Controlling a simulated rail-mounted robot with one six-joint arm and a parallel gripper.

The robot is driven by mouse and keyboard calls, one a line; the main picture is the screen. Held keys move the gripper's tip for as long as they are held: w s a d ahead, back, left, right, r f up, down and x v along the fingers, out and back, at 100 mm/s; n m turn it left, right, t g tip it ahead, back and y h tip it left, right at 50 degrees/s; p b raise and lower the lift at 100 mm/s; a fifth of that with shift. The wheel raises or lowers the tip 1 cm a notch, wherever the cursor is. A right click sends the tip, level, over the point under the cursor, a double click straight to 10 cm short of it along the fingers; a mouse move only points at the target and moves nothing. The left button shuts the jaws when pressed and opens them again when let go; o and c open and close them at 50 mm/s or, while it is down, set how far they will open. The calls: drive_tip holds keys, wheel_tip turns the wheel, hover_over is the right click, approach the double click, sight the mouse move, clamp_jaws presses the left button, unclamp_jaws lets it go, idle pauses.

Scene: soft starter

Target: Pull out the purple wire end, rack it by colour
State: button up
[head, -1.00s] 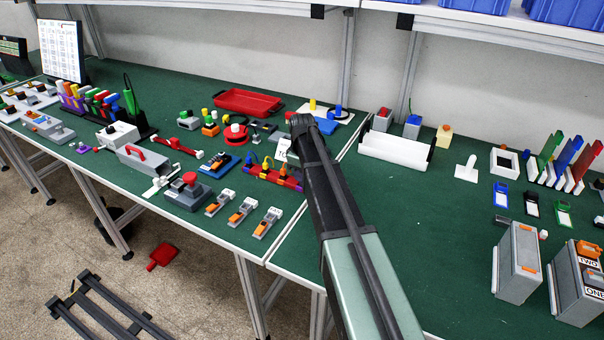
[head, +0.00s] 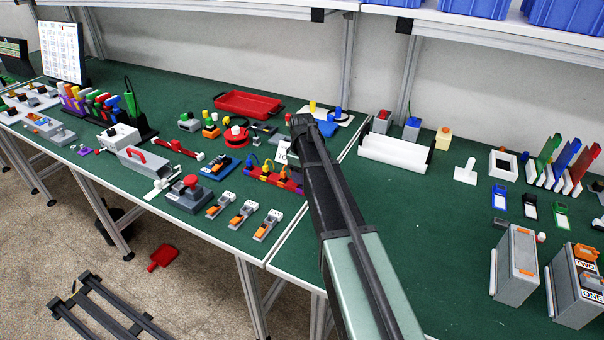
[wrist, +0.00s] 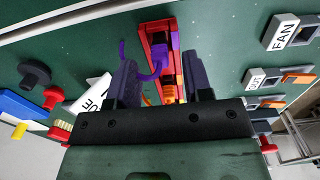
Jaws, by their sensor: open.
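My gripper (wrist: 163,82) is open, with one dark finger on each side of a long red block (wrist: 158,32) in the wrist view. A purple wire end (wrist: 158,58) stands on this block between the fingers, its wire curving up and left. Nothing shows as gripped. An orange part (wrist: 168,93) sits just below it. In the head view the red, yellow and purple block (head: 262,178) carries several wire ends and lies left of my arm. My arm hides the gripper there. A rack of coloured upright pieces (head: 75,103) stands at the far left; its slots are too small to read.
Several grey-orange switches (head: 243,214) line the front edge, one labelled FAN (wrist: 288,30) in the wrist view. A red button box (head: 189,193), a blue block (head: 220,165) and a red tray (head: 248,104) stand nearby. The green bench right of my arm has some free room.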

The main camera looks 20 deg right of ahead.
wheel_tip(320, 180, up, 9)
drive_tip(key=p, duration=0.8)
drive_tip(key=shift+r, duration=0.15)
drive_tip(key=s+a+m, duration=0.4)
drive_tip(key=s+a, duration=0.3)
drive_tip(key=s, duration=0.6)
drive_tip(key=s+a+m, duration=0.4)
drive_tip(key=s+a, duration=0.3)
drive_tip(key=s, duration=0.6)
